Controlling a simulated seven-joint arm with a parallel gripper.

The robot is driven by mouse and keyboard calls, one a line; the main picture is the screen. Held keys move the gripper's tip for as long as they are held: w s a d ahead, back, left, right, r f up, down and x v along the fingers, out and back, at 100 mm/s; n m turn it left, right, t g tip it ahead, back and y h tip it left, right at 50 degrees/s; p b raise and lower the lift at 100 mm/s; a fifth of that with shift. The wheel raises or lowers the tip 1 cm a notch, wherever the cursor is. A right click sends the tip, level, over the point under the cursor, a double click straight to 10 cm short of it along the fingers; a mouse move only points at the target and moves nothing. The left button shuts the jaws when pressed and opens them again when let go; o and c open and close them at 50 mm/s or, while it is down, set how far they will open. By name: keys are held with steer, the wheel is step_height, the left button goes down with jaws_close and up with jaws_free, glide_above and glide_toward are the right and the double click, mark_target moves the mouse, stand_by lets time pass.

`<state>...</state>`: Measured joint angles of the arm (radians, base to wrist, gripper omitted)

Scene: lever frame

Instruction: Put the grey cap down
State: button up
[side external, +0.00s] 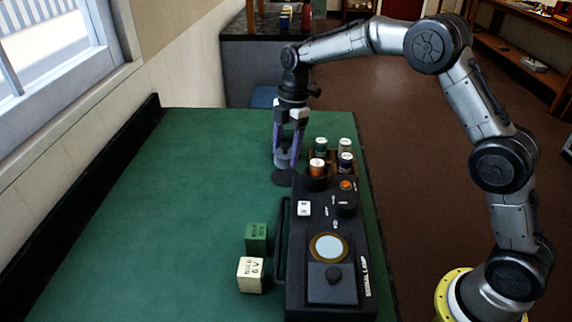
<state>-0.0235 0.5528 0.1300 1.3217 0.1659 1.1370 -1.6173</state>
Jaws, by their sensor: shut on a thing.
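My gripper (287,146) points straight down over the far part of the green table. Its purple fingers are shut on the grey cap (284,161), a small grey piece low between the fingertips. The fingers partly hide the cap. A flat dark round patch (283,178) lies on the table just below the cap. I cannot tell from this view whether the cap touches it or hangs slightly above.
A black signal lamp box (332,287) with a side handle stands nearer on the table. Several small labelled containers (346,161) stand right of my gripper. A green block (257,238) and a cream block (250,275) sit left of the box. The table's left side is clear.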

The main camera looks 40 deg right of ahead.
mark_target(284, 177)
steer(key=shift+f, duration=2.2)
steer(key=shift+f, duration=0.2)
steer(key=o, duration=1.3)
steer(key=shift+o, duration=0.2)
steer(key=shift+r, duration=0.15)
